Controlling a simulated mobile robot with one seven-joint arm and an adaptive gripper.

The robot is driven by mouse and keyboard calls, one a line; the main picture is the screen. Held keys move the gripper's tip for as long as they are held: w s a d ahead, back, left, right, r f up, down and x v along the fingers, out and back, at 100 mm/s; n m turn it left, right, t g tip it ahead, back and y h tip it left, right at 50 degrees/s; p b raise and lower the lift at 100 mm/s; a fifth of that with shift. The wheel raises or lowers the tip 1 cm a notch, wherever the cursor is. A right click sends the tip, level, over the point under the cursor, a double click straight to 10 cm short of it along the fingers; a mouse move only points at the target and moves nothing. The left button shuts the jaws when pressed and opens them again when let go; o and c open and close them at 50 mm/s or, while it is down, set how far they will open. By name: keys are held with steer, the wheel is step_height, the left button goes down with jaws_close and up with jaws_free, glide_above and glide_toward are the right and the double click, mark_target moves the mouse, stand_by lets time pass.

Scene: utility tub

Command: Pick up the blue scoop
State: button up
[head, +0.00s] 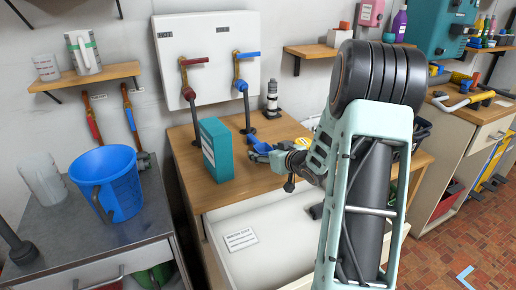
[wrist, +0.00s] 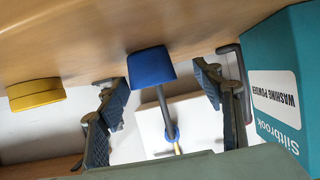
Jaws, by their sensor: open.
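The blue scoop (head: 259,147) lies on the wooden ledge behind the white tub (head: 262,251), to the right of the teal washing powder box (head: 215,150). My gripper (head: 276,156) is beside the scoop, on its right in the head view. In the wrist view the scoop (wrist: 151,66) shows as a blue block between and beyond my two spread fingers (wrist: 160,82). The fingers are open, with nothing between their pads that I can see touching. The scoop's handle cannot be made out clearly.
The washing powder box (wrist: 285,85) stands close to one finger in the wrist view. A yellow thing (wrist: 36,94) is on the other side. Red (head: 188,90) and blue (head: 242,86) taps rise behind the ledge. A blue bucket (head: 108,183) stands on the left bench.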

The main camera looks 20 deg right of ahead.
mark_target(260, 149)
steer(key=x, duration=0.5)
steer(key=shift+w+d+f, duration=0.1)
steer(key=shift+w+d, duration=0.05)
steer(key=shift+d, duration=0.2)
steer(key=c, duration=1.2)
